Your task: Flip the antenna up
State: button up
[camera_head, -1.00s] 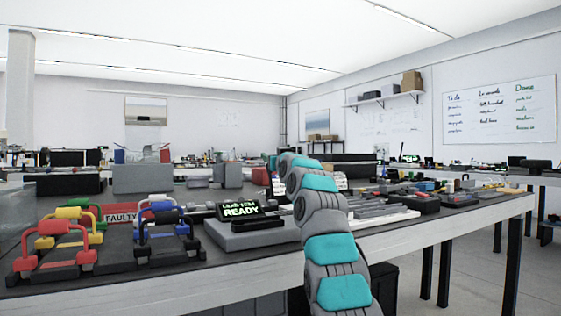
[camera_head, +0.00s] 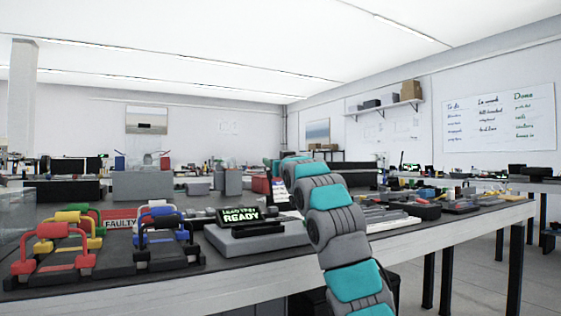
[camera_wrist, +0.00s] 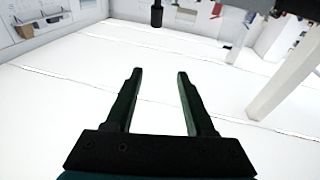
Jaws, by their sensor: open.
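My gripper (camera_wrist: 160,72) is open and empty in the wrist view, its two dark fingers apart against the bright ceiling. A short black cylinder (camera_wrist: 157,14) shows beyond the fingertips at the top edge of the wrist view, apart from them; I cannot tell whether it is the antenna. I cannot make out an antenna in the head view. There, my arm reaches away over the bench and hides its own gripper. A grey device with a black screen (camera_head: 248,214) reading "READY" sits on the bench just left of my arm.
The long workbench (camera_head: 130,286) spans the view. Red (camera_head: 52,250), yellow, blue and black-handled carriers stand at its left by a red "FAULTY" sign (camera_head: 120,223). Tools and dark boxes crowd the right (camera_head: 420,210). A large grey box (camera_head: 142,186) stands behind.

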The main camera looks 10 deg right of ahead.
jog(key=s, duration=0.6)
jog(key=shift+s+r, duration=0.2)
jog(key=shift+r, duration=0.1)
